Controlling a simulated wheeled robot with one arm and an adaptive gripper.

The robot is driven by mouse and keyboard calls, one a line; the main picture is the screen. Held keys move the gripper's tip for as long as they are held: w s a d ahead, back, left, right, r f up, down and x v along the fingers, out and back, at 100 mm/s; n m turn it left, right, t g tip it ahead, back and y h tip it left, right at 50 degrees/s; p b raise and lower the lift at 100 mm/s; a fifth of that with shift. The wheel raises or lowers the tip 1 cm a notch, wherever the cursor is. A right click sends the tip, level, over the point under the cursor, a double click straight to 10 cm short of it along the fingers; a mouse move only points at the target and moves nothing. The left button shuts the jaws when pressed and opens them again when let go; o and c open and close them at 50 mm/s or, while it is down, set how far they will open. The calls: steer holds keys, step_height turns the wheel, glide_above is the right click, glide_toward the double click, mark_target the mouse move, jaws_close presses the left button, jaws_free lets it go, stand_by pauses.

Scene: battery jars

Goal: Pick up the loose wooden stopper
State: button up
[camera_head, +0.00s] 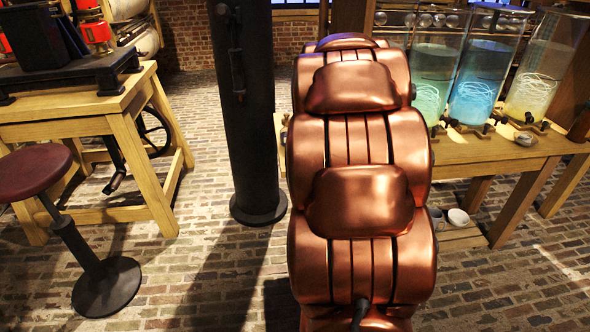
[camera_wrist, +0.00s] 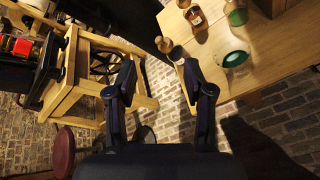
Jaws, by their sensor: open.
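My gripper (camera_wrist: 158,82) is open and empty in the wrist view, its two dark fingers spread apart above the brick floor. In the wrist view a small pale-topped object (camera_wrist: 176,53) stands near the edge of a wooden table (camera_wrist: 270,62), beyond the fingertips. It may be the wooden stopper, but it is too small to tell. In the head view my arm covers the middle and hides part of the bench; my gripper does not show there. No stopper can be made out for sure in that view.
The wrist view shows an amber bottle (camera_wrist: 195,17) and a green glass vessel (camera_wrist: 236,14) on the table. In the head view, glass jars with green (camera_head: 430,80), blue (camera_head: 480,85) and yellow (camera_head: 533,85) contents stand on a bench (camera_head: 470,150). A stool (camera_head: 35,170) and dark column (camera_head: 245,110) stand left.

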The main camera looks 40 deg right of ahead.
steer(key=s+d+f+n+t+y+b, duration=0.15)
steer(key=f+n+y+b, duration=0.25)
steer(key=f+n, duration=0.45)
steer(key=s+d+f+n+t+y+b, duration=0.1)
steer(key=s+f+n+y+b, duration=0.25)
steer(key=f+n, duration=0.45)
steer(key=shift+m, duration=0.65)
steer(key=shift+b+x, duration=0.7)
steer(key=shift+x, duration=5.55)
steer(key=shift+s, duration=0.1)
steer(key=c, duration=0.6)
